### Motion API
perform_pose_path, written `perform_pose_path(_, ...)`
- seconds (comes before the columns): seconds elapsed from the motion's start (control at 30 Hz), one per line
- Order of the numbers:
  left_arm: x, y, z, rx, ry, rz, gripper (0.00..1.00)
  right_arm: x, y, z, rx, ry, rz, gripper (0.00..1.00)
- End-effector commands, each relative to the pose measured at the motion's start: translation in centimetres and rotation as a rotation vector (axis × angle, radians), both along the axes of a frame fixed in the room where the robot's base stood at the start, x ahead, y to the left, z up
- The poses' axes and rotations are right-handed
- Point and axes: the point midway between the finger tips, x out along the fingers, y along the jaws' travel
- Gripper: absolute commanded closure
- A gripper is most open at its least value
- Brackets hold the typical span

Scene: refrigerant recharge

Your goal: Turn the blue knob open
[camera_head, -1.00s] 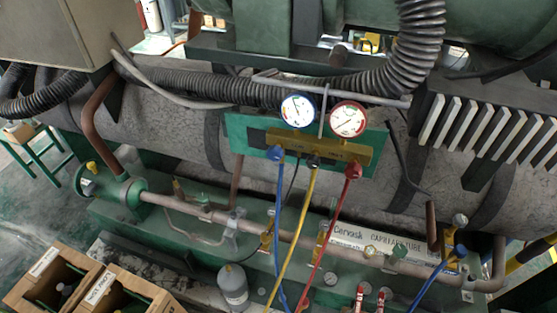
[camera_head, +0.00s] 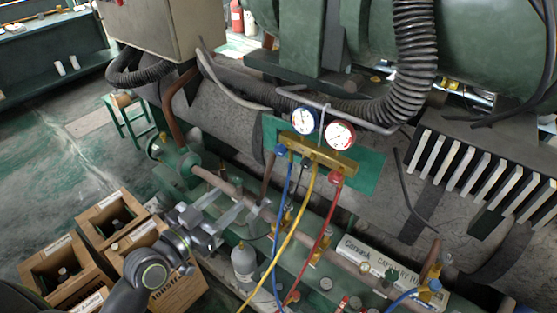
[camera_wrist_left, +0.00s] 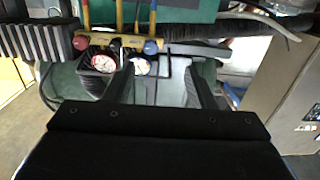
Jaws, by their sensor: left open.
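The blue knob (camera_head: 280,149) sits on the left end of the brass gauge manifold (camera_head: 325,155), just above the blue hose. In the left wrist view, which is upside down, the blue knob (camera_wrist_left: 151,47) shows beyond my fingers, near the blue-rimmed gauge (camera_wrist_left: 140,66). My left gripper (camera_head: 246,208) is open and empty, below and to the left of the knob in the head view, apart from it. Its two fingers also show in the left wrist view (camera_wrist_left: 162,82). My right gripper is not in view.
A red knob (camera_head: 335,177) sits on the manifold's right end. Blue, yellow (camera_head: 297,230) and red hoses hang down from it. A grey bottle (camera_head: 243,263) stands below my left gripper. Wooden crates with bottles (camera_head: 66,256) stand at lower left.

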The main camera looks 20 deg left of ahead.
Motion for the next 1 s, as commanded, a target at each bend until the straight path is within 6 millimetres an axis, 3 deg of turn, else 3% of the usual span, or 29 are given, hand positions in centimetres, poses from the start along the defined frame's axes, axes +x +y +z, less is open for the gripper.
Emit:
perform_pose_path(0.03, -0.3, -0.4, 1.4, 0.001, -0.024, -0.016, 0.50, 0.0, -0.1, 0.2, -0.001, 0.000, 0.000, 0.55)
perform_pose_path(0.1, -0.6, -0.8, 2.4, -0.001, -0.042, -0.028, 0.50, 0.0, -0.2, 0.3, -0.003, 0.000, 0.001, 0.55)
perform_pose_path(0.33, 1.0, -1.5, 2.9, -0.006, -0.051, -0.032, 0.50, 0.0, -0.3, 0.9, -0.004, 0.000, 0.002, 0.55)
perform_pose_path(1.0, 13.2, -6.0, 3.0, -0.006, -0.048, -0.032, 0.50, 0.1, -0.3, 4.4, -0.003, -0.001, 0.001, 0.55)
